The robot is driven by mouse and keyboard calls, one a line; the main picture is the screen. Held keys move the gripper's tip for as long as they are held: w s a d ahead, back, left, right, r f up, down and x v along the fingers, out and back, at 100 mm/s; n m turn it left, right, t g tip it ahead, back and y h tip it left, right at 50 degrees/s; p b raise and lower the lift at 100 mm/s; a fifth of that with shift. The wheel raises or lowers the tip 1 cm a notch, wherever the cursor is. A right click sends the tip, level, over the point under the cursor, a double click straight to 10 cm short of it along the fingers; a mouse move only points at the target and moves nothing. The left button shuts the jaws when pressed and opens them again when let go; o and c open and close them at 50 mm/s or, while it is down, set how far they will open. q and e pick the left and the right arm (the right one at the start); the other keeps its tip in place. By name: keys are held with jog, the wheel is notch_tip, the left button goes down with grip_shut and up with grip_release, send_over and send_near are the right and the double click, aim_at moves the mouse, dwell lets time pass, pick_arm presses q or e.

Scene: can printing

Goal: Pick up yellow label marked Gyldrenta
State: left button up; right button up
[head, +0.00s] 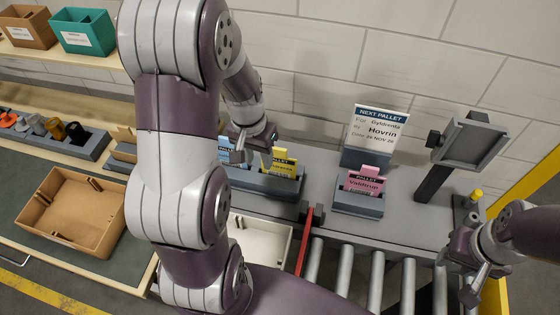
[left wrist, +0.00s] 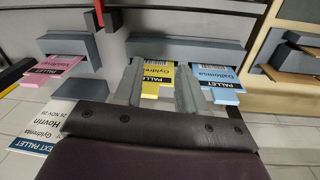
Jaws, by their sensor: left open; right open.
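The yellow label (head: 282,163) stands in a grey holder (head: 262,184) on the counter. In the left wrist view the yellow label (left wrist: 157,80) reads "Gyldre…", the rest being cut off. My left gripper (head: 257,152) is open at the holder, partly hidden by my arm in the head view. In the left wrist view its two fingers (left wrist: 160,92) lie either side of the yellow label; I cannot tell whether they touch it. My right gripper (head: 476,283) is open and empty at the right, over the roller end.
A blue label (left wrist: 219,82) sits beside the yellow one. A pink label (head: 364,184) stands in a separate holder. A sign (head: 376,132) reads "Next pallet, Gyldrenta, Hovrin". A screen (head: 470,143), a red bar (head: 304,243) and rollers (head: 345,268) are to the right.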

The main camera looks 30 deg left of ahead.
aim_at(278, 148)
pick_arm(q)
jog(key=w+a+r+m+h, duration=0.3)
jog(key=w+m, duration=0.5)
jog(key=m, duration=0.8)
jog(key=shift+t, duration=0.3)
jog(key=b+x, duration=0.4)
jog(key=x, duration=0.3)
jog(key=shift+r, duration=0.1)
jog(key=shift+d+f, duration=0.25)
jog(key=shift+d, duration=0.05)
jog(key=x, duration=0.1)
jog(key=p+x, duration=0.2)
jog(key=x, duration=0.1)
jog(key=shift+s+d, duration=0.1)
jog(key=shift+s, duration=0.15)
jog(key=shift+w+f, duration=0.1)
jog(key=shift+f, duration=0.25)
grip_shut()
